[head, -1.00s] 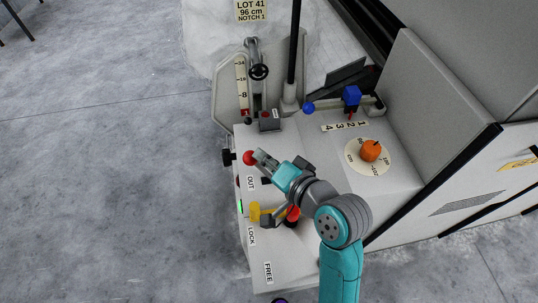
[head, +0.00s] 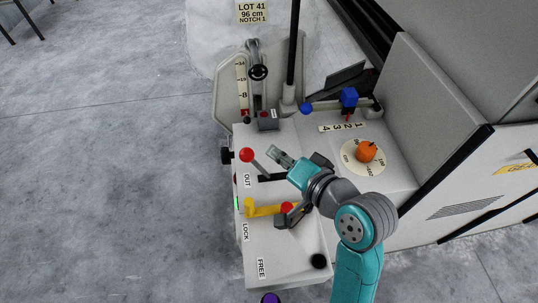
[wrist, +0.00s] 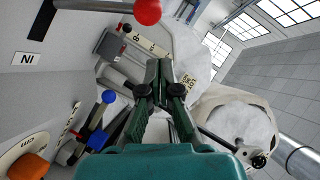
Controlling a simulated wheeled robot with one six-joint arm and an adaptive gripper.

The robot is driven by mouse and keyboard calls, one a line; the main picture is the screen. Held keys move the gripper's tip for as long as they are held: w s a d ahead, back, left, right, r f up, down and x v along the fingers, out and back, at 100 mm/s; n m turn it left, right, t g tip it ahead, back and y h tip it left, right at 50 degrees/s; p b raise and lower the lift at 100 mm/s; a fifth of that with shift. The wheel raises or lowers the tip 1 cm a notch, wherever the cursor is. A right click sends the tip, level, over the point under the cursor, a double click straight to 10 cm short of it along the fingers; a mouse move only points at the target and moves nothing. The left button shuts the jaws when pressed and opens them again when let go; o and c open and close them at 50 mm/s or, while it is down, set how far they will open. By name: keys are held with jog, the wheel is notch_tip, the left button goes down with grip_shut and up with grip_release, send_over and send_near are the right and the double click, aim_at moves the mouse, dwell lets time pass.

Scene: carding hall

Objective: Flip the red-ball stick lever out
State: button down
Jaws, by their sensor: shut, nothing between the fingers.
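The red-ball stick lever (head: 246,155) leans to the left in the head view, its ball on the side of the OUT label (head: 247,181). Its thin grey stick rises from a dark slot in the pale console top. The red ball (wrist: 147,11) also shows at the top edge of the wrist view. My gripper (head: 273,152) is shut and empty, a short way to the right of the ball and apart from it. In the wrist view its closed dark green fingers (wrist: 158,66) point away from the camera. An IN label (wrist: 27,59) shows at the left there.
A yellow handle (head: 262,209) and a red knob (head: 287,208) sit in front of the lever, by the LOCK label. A blue-ball lever (head: 306,108), a blue block (head: 349,97) and an orange knob (head: 366,151) on a dial stand behind and right. Open floor lies left.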

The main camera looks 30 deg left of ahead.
jog(key=v, duration=0.7)
jog(key=shift+d+r, duration=0.25)
jog(key=shift+d, duration=0.05)
jog(key=shift+w, duration=0.1)
jog(key=s+d+f+m+t+h, duration=0.2)
jog(key=s+d+f+t+h, duration=0.15)
jog(key=d+f, duration=0.45)
jog(key=s+d+f+m+t+h, duration=0.2)
jog(key=d+f+t+h, duration=0.15)
jog(key=d+f, duration=0.5)
jog(key=s+d+n+h, duration=0.1)
jog(key=s+d+h, duration=0.2)
jog(key=s, duration=0.8)
jog(key=s+d+n+t+h, duration=0.1)
jog(key=s+d+n+h, duration=0.1)
jog(key=s+d, duration=0.5)
jog(key=s, duration=0.4)
jog(key=shift+d+f+h, duration=0.2)
jog(key=shift+f+h, duration=0.1)
jog(key=shift+h, duration=0.1)
